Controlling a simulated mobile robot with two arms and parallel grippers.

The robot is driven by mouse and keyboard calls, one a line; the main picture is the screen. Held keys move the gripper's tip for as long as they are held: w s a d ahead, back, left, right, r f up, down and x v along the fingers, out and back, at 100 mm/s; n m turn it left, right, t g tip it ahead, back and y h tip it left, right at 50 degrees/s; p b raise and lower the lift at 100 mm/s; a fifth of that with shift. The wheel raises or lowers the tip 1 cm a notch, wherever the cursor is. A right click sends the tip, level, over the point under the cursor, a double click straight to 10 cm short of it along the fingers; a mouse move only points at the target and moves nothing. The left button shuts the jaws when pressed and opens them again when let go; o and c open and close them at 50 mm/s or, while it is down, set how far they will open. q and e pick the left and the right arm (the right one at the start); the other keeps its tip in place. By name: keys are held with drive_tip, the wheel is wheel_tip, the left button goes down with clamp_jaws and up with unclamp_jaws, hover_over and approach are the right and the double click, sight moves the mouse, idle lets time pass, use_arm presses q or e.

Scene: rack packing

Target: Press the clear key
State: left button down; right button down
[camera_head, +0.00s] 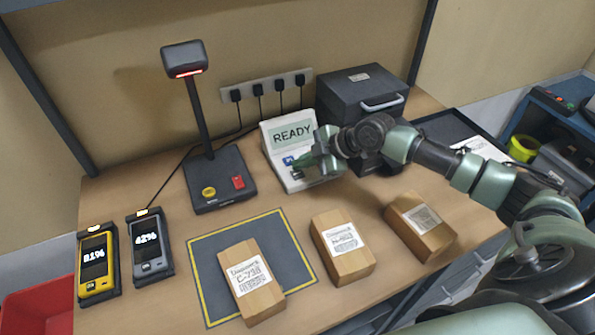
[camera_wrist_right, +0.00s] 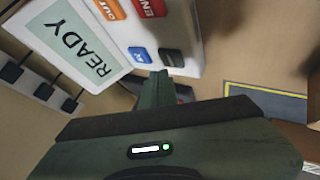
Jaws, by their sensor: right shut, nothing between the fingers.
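The keypad terminal (camera_head: 297,178) is a white console with a screen reading READY (camera_head: 292,134). In the right wrist view its face shows an orange key (camera_wrist_right: 110,8), a red key (camera_wrist_right: 149,7), a blue key (camera_wrist_right: 140,54) and a dark grey key (camera_wrist_right: 172,57). I cannot read a clear label on any of them. My right gripper (camera_head: 312,162) is shut and empty, over the key area and hiding part of it. In the wrist view its fingertips (camera_wrist_right: 160,78) are close to the blue and dark grey keys; I cannot tell whether they touch. My left gripper is not in view.
A black box (camera_head: 362,90) with a handle stands behind the terminal. A scanner stand (camera_head: 218,180) is to its left. Cartons (camera_head: 342,246) lie in front, one on a grey mat (camera_head: 215,275). Two handheld devices (camera_head: 150,246) sit at left.

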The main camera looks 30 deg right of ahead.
sight(301, 174)
wheel_tip(301, 174, up, 5)
drive_tip(key=p, duration=0.4)
idle(0.3)
idle(0.5)
